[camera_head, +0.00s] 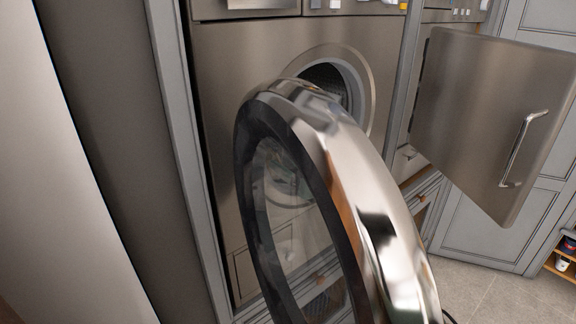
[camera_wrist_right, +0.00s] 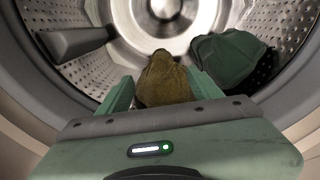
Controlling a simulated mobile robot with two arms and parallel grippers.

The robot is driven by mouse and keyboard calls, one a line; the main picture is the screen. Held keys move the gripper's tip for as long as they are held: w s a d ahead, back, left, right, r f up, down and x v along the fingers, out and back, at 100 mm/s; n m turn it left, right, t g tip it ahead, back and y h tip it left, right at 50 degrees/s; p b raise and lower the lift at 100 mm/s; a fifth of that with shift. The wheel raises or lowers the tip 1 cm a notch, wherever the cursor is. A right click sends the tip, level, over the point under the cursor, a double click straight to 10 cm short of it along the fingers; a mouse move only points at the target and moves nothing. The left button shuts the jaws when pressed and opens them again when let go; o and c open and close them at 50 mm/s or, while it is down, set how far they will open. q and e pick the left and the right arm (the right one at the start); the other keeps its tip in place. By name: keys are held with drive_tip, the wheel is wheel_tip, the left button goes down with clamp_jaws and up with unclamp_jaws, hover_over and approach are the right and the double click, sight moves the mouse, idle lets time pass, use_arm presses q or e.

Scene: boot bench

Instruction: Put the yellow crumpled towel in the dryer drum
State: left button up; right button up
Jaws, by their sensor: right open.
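The yellow crumpled towel (camera_wrist_right: 162,82), dark mustard in this light, lies inside the dryer drum (camera_wrist_right: 290,30) in the right wrist view. My right gripper (camera_wrist_right: 161,74) reaches into the drum with its green fingers apart, one on each side of the towel. The fingers are open; I cannot tell whether either one touches the towel. In the head view the dryer's round opening (camera_head: 371,92) shows partly behind a large open round door (camera_head: 335,150) with a chrome rim. Neither gripper shows in the head view.
A dark green cloth (camera_wrist_right: 228,58) lies in the drum just right of my right gripper. A grey drum paddle (camera_wrist_right: 75,42) juts in at the left. In the head view, a steel door with a handle (camera_head: 490,110) stands open at the right. Tiled floor (camera_head: 500,297) is clear below it.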

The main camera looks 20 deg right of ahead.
drive_tip(key=shift+w+a+f, duration=0.1)
drive_tip(key=shift+w+a, duration=0.05)
drive_tip(key=shift+w, duration=0.55)
drive_tip(key=shift+b+x, duration=0.5)
drive_tip(key=shift+x, duration=2.8)
drive_tip(key=shift+f, duration=0.1)
clamp_jaws()
drive_tip(key=shift+r+p, duration=1.6)
drive_tip(key=shift+p, duration=0.1)
drive_tip(key=shift+r, duration=0.1)
wheel_tip(320, 180, up, 11)
drive_tip(key=p, duration=1.1)
